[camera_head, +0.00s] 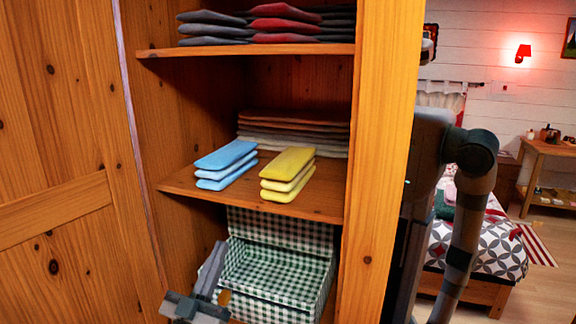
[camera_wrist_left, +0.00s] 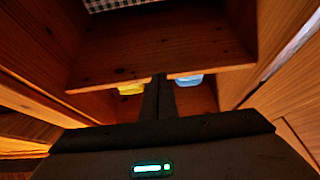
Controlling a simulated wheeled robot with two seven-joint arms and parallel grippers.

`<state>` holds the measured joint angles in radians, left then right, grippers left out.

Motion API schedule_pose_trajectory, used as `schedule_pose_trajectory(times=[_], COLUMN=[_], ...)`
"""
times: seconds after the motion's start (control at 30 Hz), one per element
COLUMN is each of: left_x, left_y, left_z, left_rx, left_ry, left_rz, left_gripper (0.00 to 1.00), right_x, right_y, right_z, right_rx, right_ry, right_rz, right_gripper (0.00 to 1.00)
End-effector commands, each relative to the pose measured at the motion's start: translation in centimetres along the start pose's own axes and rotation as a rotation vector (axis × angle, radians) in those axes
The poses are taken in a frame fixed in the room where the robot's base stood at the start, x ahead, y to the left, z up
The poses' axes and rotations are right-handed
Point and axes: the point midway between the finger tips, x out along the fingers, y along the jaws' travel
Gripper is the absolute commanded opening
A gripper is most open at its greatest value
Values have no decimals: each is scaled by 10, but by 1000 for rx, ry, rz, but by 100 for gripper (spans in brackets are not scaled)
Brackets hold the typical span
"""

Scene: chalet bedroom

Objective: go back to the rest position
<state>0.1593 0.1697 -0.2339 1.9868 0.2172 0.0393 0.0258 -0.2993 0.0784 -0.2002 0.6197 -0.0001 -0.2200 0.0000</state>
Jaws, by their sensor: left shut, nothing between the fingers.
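My left gripper (camera_head: 214,256) is at the bottom of the head view, in front of the lower part of the open wooden cabinet. Its fingers are together and hold nothing. In the left wrist view the closed dark fingers (camera_wrist_left: 158,97) point toward the cabinet, with nothing between them. Part of my right arm shows at the right of the head view, beyond the cabinet post. I do not see the right gripper.
A checked box (camera_head: 275,290) stands open behind the left gripper. Above it, a shelf (camera_head: 325,200) bears folded blue cloths (camera_head: 226,160) and yellow cloths (camera_head: 288,174). The cabinet post (camera_head: 385,130) and door (camera_head: 55,150) flank the opening. A bed (camera_head: 490,240) stands at the right.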

Motion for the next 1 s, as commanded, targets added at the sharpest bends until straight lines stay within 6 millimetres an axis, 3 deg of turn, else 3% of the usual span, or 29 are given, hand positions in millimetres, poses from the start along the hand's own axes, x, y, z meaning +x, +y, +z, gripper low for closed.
schedule_pose_trajectory(times=[0.27, 0.47, 0.6, 0.77, 1.0], left_x=[-21, -56, -104, -173, -295], left_y=[-10, -20, -26, -30, -28], left_z=[64, 139, 211, 286, 376], left_rx=[3, 7, 9, 11, 11], left_ry=[-129, -283, -442, -626, -895], left_rz=[-30, -61, -90, -117, -147], left_gripper=[0, 0, 0, 0, 0], right_x=[0, 0, 0, 0, 0], right_y=[2, 1, 2, 2, 2], right_z=[-2, 0, 0, 1, 1], right_rx=[0, 0, 0, 0, 0], right_ry=[3, 0, 0, 0, -1], right_rz=[2, 1, 2, 2, 2], right_gripper=[31, 31, 31, 31, 31])
